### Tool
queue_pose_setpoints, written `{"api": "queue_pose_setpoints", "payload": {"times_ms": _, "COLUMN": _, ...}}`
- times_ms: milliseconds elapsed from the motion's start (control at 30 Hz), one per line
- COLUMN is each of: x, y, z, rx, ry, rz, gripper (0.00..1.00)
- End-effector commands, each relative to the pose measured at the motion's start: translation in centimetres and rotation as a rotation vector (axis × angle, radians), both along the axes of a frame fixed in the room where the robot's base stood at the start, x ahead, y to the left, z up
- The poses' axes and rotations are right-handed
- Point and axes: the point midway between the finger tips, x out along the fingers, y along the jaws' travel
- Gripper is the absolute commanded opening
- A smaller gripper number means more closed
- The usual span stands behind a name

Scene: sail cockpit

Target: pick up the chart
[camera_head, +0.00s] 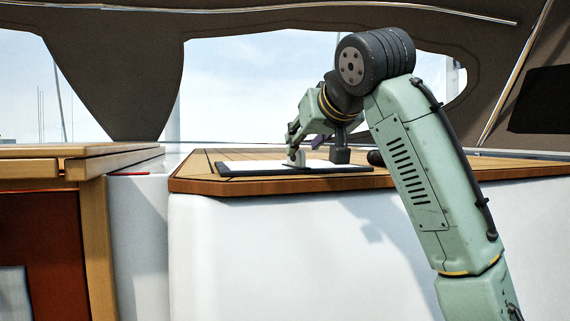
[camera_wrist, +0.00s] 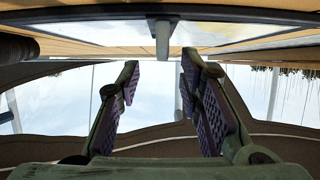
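The chart looks to be the flat white sheet (camera_head: 318,164) on a dark flat board (camera_head: 240,171), lying on the wooden top. A small light-grey upright piece (camera_head: 297,157) stands on it. My gripper (camera_head: 293,138) is just above the sheet, close to that upright piece. In the wrist view the scene is upside down. There my two fingers (camera_wrist: 157,78) are apart, with purple pads and nothing between them. The sheet (camera_wrist: 215,32) crosses the top of that view, with the grey upright piece (camera_wrist: 162,42) beyond the gap between the fingertips.
A dark grey block (camera_head: 340,151) stands at the board's far side, right of my gripper. A dark cylinder (camera_head: 375,158) lies beside my forearm and partly behind it. The wooden top (camera_head: 200,185) has bare planks at the left. A slatted wooden surface (camera_head: 80,160) is further left.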

Motion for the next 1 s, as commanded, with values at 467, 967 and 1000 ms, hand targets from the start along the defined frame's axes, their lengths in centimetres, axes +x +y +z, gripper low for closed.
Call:
{"api": "queue_pose_setpoints", "payload": {"times_ms": 467, "x": 4.4, "y": 1.7, "z": -1.9, "rx": 0.000, "ry": 0.000, "rz": 0.001, "gripper": 0.33}}
{"api": "queue_pose_setpoints", "payload": {"times_ms": 967, "x": 4.4, "y": 1.7, "z": -2.0, "rx": 0.000, "ry": 0.000, "rz": 0.001, "gripper": 0.11}}
{"api": "queue_pose_setpoints", "payload": {"times_ms": 1000, "x": 4.4, "y": 1.7, "z": -2.0, "rx": 0.000, "ry": 0.000, "rz": 0.001, "gripper": 0.09}}
